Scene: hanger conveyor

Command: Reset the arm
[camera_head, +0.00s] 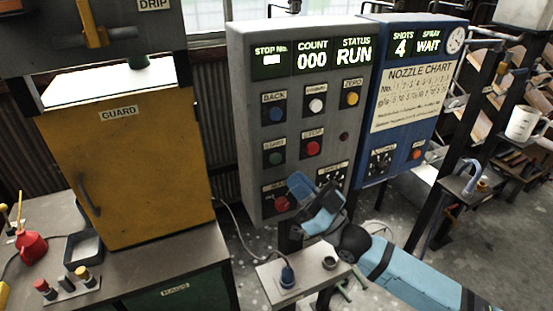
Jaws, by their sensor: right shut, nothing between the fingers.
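My right gripper (306,202) is blue and black, with its arm coming in from the lower right. It is shut and empty. It is in front of the lower part of the grey control panel (237,130), close to a red button (281,203) at the lower left; I cannot tell if it touches the panel. The gripper hides part of the panel's bottom row. The panel's display reads COUNT 000 and STATUS RUN. My left gripper is not in the view.
A blue panel (384,35) with a nozzle chart stands to the right. A small stand (313,272) with a blue plug is below the gripper.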

